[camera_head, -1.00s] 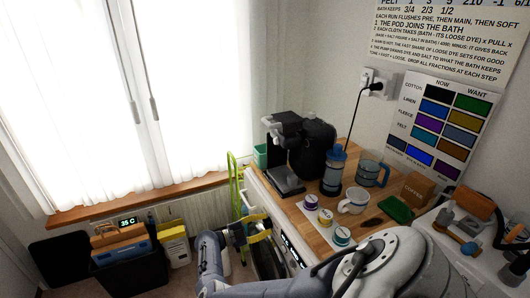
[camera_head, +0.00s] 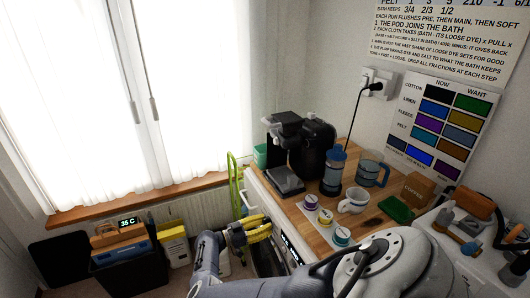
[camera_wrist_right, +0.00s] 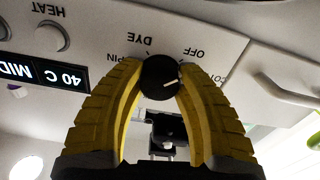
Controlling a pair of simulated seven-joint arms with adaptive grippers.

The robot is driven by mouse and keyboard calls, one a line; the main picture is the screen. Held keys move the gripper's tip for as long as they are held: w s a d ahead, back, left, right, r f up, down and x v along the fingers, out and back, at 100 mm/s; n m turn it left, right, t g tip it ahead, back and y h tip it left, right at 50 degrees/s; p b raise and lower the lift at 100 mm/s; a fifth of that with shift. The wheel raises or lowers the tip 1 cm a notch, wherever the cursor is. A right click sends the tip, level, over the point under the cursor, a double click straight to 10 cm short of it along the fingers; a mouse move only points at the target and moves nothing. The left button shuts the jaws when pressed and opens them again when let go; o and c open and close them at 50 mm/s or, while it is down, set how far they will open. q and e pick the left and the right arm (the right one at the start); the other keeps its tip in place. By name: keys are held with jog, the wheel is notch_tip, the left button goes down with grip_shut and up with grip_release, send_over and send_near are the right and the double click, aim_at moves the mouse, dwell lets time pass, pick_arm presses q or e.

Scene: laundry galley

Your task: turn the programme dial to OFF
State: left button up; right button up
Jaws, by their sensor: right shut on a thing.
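The programme dial (camera_wrist_right: 160,77) is a round black knob with a white pointer line. It sits on the pale front panel, which appears upside down in the right wrist view. The pointer line aims right and slightly up in that view, towards the side with the OFF label (camera_wrist_right: 195,52) and a partly hidden label starting "COT". My right gripper (camera_wrist_right: 161,80) has its yellow fingers shut on the dial, one on each side. In the head view this gripper (camera_head: 262,228) is at the machine's front, and the dial cannot be made out there. My left gripper is not in view.
A HEAT knob (camera_wrist_right: 48,37) and a lit display (camera_wrist_right: 45,75) share the panel. A pale handle (camera_wrist_right: 285,85) projects nearby. On the wooden top stand a coffee machine (camera_head: 312,150), a white mug (camera_head: 353,200) and several pods. A black bin (camera_head: 125,270) stands on the floor at left.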

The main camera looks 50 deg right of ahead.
jog(key=shift+n, duration=0.8)
jog(key=o, duration=1.3)
jog(key=v, duration=1.2)
